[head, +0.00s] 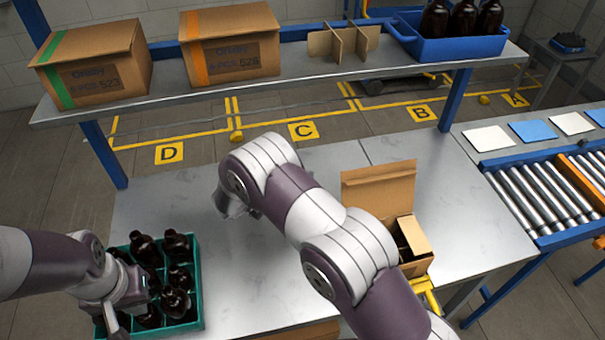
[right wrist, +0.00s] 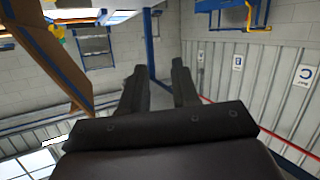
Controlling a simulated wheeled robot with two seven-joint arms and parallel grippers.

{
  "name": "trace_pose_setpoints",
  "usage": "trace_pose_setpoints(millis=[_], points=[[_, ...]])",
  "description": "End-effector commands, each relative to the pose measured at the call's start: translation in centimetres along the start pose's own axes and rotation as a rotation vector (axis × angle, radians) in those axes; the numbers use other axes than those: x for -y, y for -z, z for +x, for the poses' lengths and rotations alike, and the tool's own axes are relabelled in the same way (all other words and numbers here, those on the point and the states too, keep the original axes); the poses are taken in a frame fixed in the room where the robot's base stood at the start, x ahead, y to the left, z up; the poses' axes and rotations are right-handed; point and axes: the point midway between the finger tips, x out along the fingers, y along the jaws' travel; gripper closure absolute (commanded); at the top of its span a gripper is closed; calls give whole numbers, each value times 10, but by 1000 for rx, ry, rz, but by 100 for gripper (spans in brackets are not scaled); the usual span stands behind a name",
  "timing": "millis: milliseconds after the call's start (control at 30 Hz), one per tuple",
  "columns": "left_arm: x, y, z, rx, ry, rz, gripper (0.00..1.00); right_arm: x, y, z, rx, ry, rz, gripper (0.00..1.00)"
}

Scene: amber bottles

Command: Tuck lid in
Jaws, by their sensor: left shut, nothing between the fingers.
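An open cardboard box (head: 418,268) stands on the right part of the metal table in the head view. Its lid (head: 380,192) stands up at the back. Inside, a brown divider and dark shapes show in part; my right arm covers the box's left side. My right gripper is in the right wrist view (right wrist: 160,88), its two fingers apart with nothing between them. In the head view my right arm bends left of the box, and the fingers cannot be made out. My left gripper (head: 116,318) is shut and empty at the left of the teal crate.
The teal crate (head: 203,290) holds several amber bottles (head: 146,249). A shelf (head: 300,72) behind carries two closed boxes, a cardboard divider and a blue bin (head: 455,48) of bottles. A roller conveyor (head: 540,195) is at the right. The table's middle is bare.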

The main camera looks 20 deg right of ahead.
Motion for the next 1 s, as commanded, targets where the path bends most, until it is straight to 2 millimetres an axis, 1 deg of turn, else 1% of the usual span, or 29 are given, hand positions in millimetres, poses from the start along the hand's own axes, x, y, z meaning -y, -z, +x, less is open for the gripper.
trace_pose_setpoints(millis=[100, 233, 767, 833, 867, 900, 933, 967, 1000], points=[[0, 0, 0, 0, 0, 0, 100, 19, -8, -2, 55, 138, -2, 70], [0, 0, 0, 0, 0, 0, 100, 30, -15, -5, 93, 215, -7, 70], [0, 0, 0, 0, 0, 0, 100, 32, -18, -6, 106, 229, 4, 70], [0, 0, 0, 0, 0, 0, 100, 43, -28, -10, 163, 283, 26, 70], [0, 0, 0, 0, 0, 0, 100, 50, -38, -14, 203, 333, 17, 70], [0, 0, 0, 0, 0, 0, 100, 56, -58, -22, 273, 416, -23, 70], [0, 0, 0, 0, 0, 0, 100, 60, -72, -34, 339, 494, -64, 70], [0, 0, 0, 0, 0, 0, 100, 62, -81, -49, 415, 579, -110, 70], [0, 0, 0, 0, 0, 0, 100, 57, -89, -70, 531, 685, -183, 70]])
